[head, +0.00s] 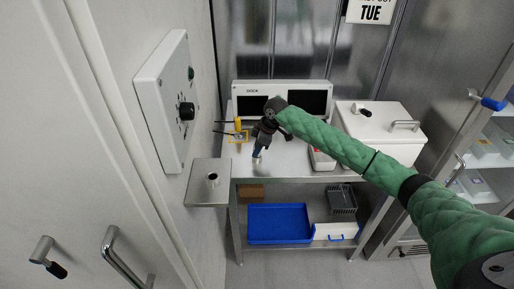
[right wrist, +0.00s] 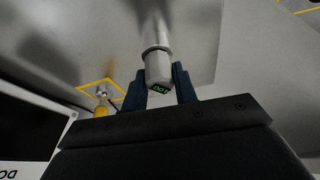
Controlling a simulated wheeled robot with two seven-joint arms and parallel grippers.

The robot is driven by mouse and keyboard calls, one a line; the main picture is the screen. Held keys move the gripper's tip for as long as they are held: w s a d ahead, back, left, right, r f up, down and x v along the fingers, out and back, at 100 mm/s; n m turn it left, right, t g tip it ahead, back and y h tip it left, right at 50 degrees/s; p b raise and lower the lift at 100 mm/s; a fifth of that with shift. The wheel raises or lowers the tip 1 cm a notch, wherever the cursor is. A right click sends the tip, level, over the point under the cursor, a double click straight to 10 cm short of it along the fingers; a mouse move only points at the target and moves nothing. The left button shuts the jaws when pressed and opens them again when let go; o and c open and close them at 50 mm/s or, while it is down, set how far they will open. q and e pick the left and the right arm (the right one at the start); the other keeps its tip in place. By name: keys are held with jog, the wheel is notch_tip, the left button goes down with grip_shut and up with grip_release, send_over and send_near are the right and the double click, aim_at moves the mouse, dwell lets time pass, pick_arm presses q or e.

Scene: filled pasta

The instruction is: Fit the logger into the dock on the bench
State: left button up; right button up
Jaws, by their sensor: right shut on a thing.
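My right gripper (head: 259,149) is over the front left of the bench (head: 287,163). In the right wrist view its dark blue fingers (right wrist: 160,78) are shut on the logger, a grey cylinder (right wrist: 157,62) with a small green display on its end. In the head view only a pale tip of the logger (head: 256,160) shows below the fingers. A white panel (head: 252,91) marked DOCK, with dark screens, stands at the bench's back. A yellow-outlined square (head: 231,142) with a small yellow fixture lies left of the gripper, apart from the logger. My left gripper is out of view.
A white lidded box (head: 385,122) and a smaller white and red item (head: 322,160) stand on the right of the bench. A blue tray (head: 279,224) is on the shelf below. A wall control box (head: 163,105) and a metal side plate (head: 208,190) are at left.

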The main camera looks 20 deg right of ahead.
jog(key=shift+s+f, duration=0.2)
jog(key=shift+f, duration=0.2)
jog(key=o, duration=1.4)
jog(key=shift+w+r, duration=0.15)
jog(key=shift+r, duration=0.05)
jog(key=shift+r, duration=0.2)
jog(key=p+v, duration=0.5)
jog(key=v, duration=0.1)
jog(key=shift+d+r, duration=0.2)
jog(key=shift+r, duration=0.15)
